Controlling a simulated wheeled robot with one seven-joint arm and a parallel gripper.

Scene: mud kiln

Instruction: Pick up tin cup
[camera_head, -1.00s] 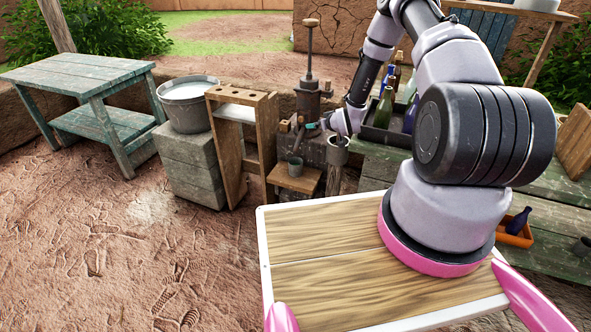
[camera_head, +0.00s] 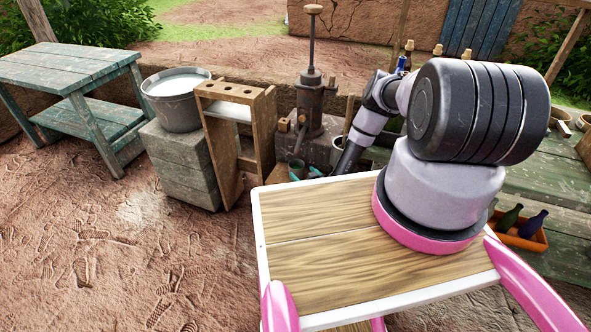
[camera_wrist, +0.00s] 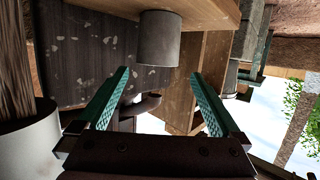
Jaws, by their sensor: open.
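The tin cup (camera_wrist: 160,38) is a plain grey cylinder. In the wrist view, which is upside down, it stands on a wooden surface (camera_wrist: 212,12) at the top of the picture. My gripper (camera_wrist: 160,74) is open, with its two teal fingers apart and nothing between the tips. The cup lies ahead of the fingertips, roughly centred between them, with a gap. In the head view the cup (camera_head: 297,164) shows small beside the teal fingers, on the low wooden stand (camera_head: 283,178), which my tray partly hides.
A wooden rack (camera_head: 233,92) stands left of the cup, and a bucket (camera_head: 178,105) sits on a grey crate. A tall metal press (camera_head: 311,95) stands behind. A pale pot (camera_wrist: 28,140) is close beside my gripper in the wrist view. An orange crate (camera_head: 538,243) holds bottles at right.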

